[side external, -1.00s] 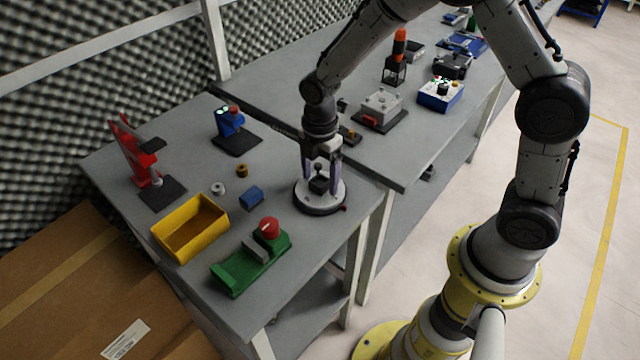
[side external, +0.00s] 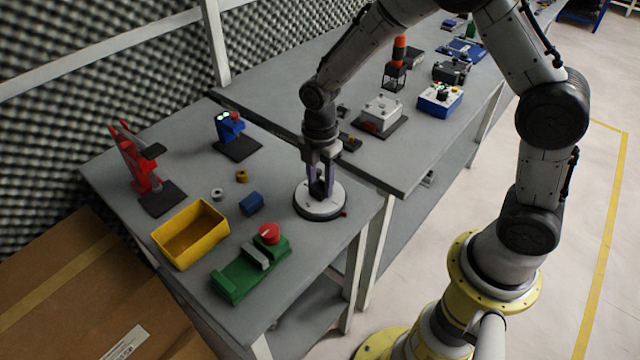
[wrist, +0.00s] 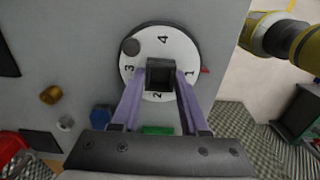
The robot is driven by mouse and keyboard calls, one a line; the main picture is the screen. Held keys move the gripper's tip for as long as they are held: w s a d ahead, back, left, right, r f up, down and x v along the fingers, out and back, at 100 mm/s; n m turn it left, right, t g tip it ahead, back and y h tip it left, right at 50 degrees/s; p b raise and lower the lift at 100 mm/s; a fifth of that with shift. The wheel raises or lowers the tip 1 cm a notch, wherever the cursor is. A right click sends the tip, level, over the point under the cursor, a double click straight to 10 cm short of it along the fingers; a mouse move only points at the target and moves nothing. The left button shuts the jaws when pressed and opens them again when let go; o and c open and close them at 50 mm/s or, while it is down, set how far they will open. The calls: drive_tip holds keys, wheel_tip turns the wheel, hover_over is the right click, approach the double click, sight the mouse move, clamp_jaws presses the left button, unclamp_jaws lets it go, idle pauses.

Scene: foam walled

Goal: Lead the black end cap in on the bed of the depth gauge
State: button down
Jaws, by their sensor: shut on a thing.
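A dark, square-looking block, which I take for the black end cap (wrist: 160,75), is between the two purple fingers of my gripper (side external: 321,191). The gripper is shut on it over a white round plate (wrist: 185,49) numbered 1 to 4. In the side view the plate (side external: 335,208) sits near the table's right edge, and the fingers partly hide the cap. I cannot tell if the cap touches the plate. A blue stand with green lit marks and a red part (side external: 229,126), apparently the depth gauge, stands at the back on a flat black bed (side external: 239,150).
A red stand (side external: 139,165) is at the left. A yellow bin (side external: 207,249), blue block (side external: 251,203), grey ring (side external: 217,194), brass ring (side external: 241,176) and green fixture with red knob (side external: 234,278) are on the table. A black knob (wrist: 130,46) is on the plate.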

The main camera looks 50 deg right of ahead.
drive_tip(key=shift+r, duration=0.7)
drive_tip(key=s+d+r+m, duration=0.1)
drive_tip(key=s+d+r, duration=0.1)
drive_tip(key=s+r, duration=1.1)
drive_tip(key=w+a+r+m, duration=0.1)
drive_tip(key=w+m, duration=0.6)
drive_tip(key=w, duration=0.4)
drive_tip(key=w+a+r+m, duration=0.1)
drive_tip(key=w+r+m, duration=0.1)
drive_tip(key=w+m, duration=0.75)
drive_tip(key=shift+m, duration=0.25)
drive_tip(key=w+f, duration=0.4)
drive_tip(key=f, duration=0.1)
drive_tip(key=w+f, duration=0.9)
drive_tip(key=f, duration=0.1)
drive_tip(key=shift+w+d, duration=0.2)
drive_tip(key=shift+w, duration=0.15)
drive_tip(key=shift+s+f, duration=0.1)
drive_tip(key=shift+f, duration=0.45)
